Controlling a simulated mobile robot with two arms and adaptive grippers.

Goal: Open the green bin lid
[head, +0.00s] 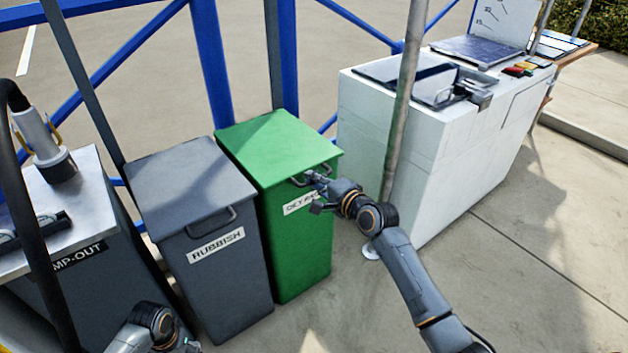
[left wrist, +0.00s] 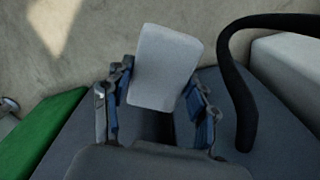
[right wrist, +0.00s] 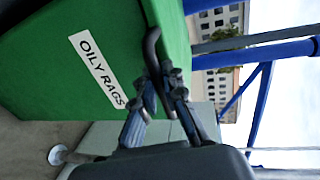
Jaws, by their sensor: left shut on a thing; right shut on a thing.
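The green bin (head: 297,250) stands upright, and its lid (head: 275,145) lies flat and closed on top. A dark bar handle (head: 300,180) sticks out from the lid's front edge. My right gripper (head: 318,182) is shut on this handle. In the right wrist view my right gripper (right wrist: 162,85) has its fingers around the handle (right wrist: 152,48), above the OILY RAGS label (right wrist: 97,68). My left gripper (left wrist: 158,98) is shut on a pale grey block (left wrist: 167,62). In the head view only my left wrist shows at the bottom edge; the block is out of sight there.
A grey RUBBISH bin (head: 222,285) with a closed lid stands left of the green bin. A PUMP-OUT cabinet (head: 100,205) is further left. A grey pole (head: 400,110) rises just right of the green bin, in front of a white cabinet (head: 425,145). Blue railings (head: 212,65) run behind.

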